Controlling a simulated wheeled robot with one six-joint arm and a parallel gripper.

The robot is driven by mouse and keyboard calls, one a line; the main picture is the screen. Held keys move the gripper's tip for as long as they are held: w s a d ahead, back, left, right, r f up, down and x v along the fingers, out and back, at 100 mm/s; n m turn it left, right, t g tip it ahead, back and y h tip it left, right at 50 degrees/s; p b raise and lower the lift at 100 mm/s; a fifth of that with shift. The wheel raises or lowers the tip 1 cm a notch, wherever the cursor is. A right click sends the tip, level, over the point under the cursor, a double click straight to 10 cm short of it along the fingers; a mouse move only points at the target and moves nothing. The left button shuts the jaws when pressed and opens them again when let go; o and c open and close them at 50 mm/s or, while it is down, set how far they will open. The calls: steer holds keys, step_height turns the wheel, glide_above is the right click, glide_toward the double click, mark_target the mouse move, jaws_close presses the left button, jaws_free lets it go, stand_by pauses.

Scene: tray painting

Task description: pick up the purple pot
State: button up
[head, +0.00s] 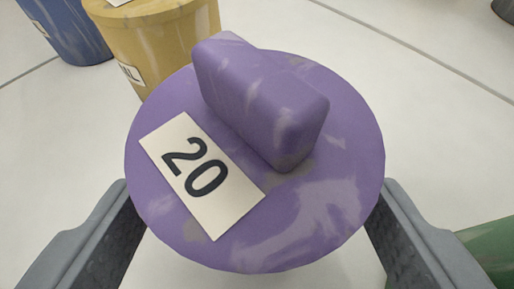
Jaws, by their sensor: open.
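The purple pot (330,150) is seen from above in the middle of the head view. Its round lid has grey smears, a raised block-shaped handle (260,101) and a white label (201,176) reading 20. The lid hides the pot's sides. My gripper (257,215) is open, with one grey finger at the lower left and one at the lower right of the lid. The fingers lie on either side of the pot, close to the lid's edge. I cannot tell whether they touch it.
A yellow pot (158,48) with a label stands just behind the purple pot at the upper left. A blue pot (68,28) is beyond it at the left. Part of a green thing (492,252) shows at the lower right.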

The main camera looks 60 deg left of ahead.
steer(key=shift+x, duration=1.1)
steer(key=shift+c, duration=0.5)
steer(key=c, duration=0.9)
step_height(320, 180, up, 20)
steer(key=shift+r, duration=0.1)
